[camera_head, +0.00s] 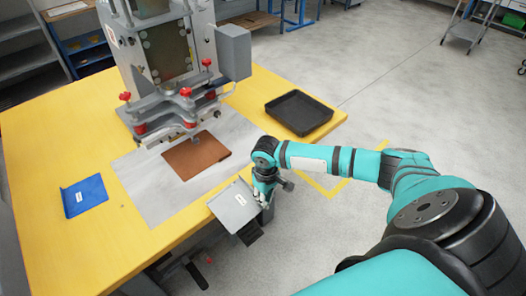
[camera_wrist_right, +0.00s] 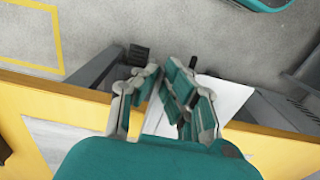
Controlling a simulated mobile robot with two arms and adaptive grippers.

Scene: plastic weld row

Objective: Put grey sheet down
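The grey sheet (camera_head: 235,205) is a flat, light plate with a small white label. It is over the table's front right edge in the head view. My right gripper (camera_head: 263,198) is at the sheet's right side, with the fingertips partly hidden. In the right wrist view, the fingers of my right gripper (camera_wrist_right: 158,78) come together on the sheet (camera_wrist_right: 228,98), which sticks out to the right of them. Whether the sheet touches the table is hard to tell. My left gripper is not in view.
A yellow table (camera_head: 60,240) carries a press machine (camera_head: 165,50), a grey mat (camera_head: 140,170) with a brown sheet (camera_head: 197,155), a blue sheet (camera_head: 84,197) at the left and a black tray (camera_head: 299,112) at the right. Bare yellow tabletop lies around the blue sheet.

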